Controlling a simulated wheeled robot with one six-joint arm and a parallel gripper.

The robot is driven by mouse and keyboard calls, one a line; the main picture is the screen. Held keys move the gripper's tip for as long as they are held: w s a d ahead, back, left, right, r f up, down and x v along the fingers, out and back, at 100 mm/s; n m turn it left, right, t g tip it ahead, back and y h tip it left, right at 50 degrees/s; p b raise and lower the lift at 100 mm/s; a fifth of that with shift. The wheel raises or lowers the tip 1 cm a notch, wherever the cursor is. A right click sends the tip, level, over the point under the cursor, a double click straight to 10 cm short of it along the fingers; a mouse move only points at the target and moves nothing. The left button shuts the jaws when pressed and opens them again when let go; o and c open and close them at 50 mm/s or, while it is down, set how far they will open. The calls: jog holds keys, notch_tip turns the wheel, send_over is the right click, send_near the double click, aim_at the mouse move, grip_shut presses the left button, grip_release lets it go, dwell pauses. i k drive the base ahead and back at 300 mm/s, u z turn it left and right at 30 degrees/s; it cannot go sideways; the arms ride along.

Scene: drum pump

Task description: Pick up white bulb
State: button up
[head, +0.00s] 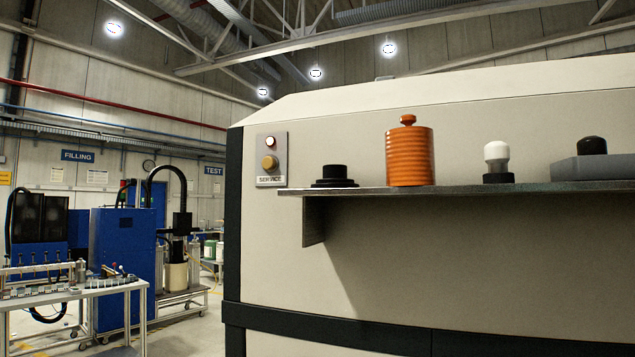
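The white bulb (496,151) shows in the head view on the right part of a grey metal shelf (430,189). It is a small rounded white top, upright on a dark cylindrical base (498,177). The shelf juts from the front of a large beige machine housing (560,270). My gripper is not in the view, so its place relative to the bulb does not show.
On the shelf, an orange ribbed cylinder (409,156) and a black flanged part (334,176) stand left of the bulb. A grey block (597,168) and a black knob (592,145) are close on its right. A service panel (271,160) is left of the shelf.

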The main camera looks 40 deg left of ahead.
aim_at(497, 153)
jog(key=u, duration=0.8)
jog(key=i, duration=0.75)
jog(key=u, duration=0.6)
